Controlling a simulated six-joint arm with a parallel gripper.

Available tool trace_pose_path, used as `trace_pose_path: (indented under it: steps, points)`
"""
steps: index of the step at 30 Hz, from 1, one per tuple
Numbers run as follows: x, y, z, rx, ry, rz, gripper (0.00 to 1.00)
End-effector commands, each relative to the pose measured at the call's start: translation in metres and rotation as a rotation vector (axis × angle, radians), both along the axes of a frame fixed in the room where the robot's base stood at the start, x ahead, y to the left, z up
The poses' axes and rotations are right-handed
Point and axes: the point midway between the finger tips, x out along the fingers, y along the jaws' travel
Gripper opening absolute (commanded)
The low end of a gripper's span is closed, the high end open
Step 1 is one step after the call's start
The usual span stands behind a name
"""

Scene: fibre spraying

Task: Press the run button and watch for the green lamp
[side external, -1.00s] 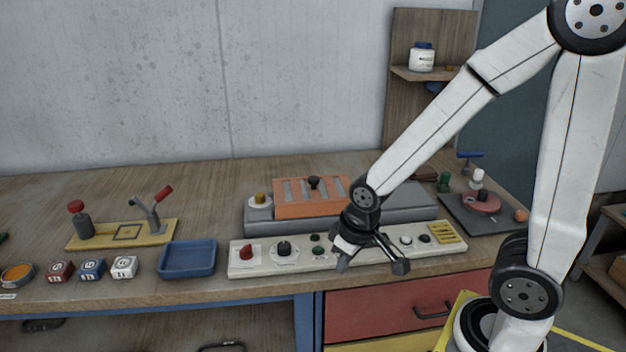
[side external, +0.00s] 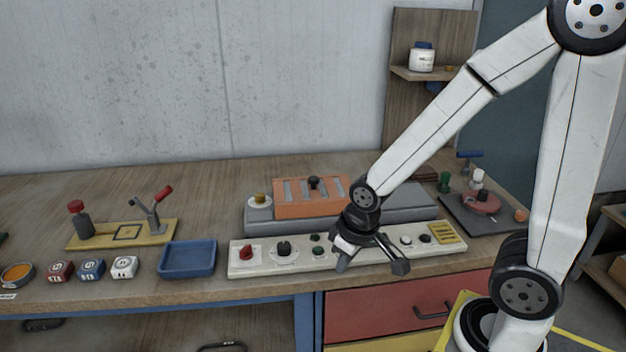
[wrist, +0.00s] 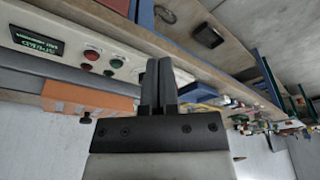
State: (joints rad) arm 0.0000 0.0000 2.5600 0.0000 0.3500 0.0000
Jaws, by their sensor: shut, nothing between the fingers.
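A pale control panel (side external: 263,266) lies along the bench's front edge. In the side view it bears a red button (side external: 246,253), a black knob (side external: 284,248) and a small green button (side external: 318,250). A white round piece (side external: 407,240) sits farther right. In the wrist view my gripper's fingers (wrist: 158,64) are together and empty. Red (wrist: 91,54) and green (wrist: 116,62) round pieces and a display (wrist: 38,40) show there. Labels are unreadable; I cannot tell which is the run button or whether any lamp is lit.
An orange slotted block (side external: 307,208) on a grey base stands behind the panel. A blue tray (side external: 188,259) and several marked cubes (side external: 92,269) lie left. A lever stand (side external: 153,215) is behind them. A dark board with a red disc (side external: 481,204) is at right.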

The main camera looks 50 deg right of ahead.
Motion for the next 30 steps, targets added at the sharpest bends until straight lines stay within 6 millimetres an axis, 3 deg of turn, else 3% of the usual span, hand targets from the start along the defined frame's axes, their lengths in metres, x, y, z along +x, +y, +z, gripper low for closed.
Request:
trace_pose_path:
  steps: [8,13,30]
  points:
    - [0.004,-0.003,0.0,-0.007,-0.012,0.009,0.0]
    - [0.017,-0.015,-0.001,-0.043,-0.057,0.052,0.0]
    - [0.112,-0.098,0.0,-0.323,-0.41,0.474,0.0]
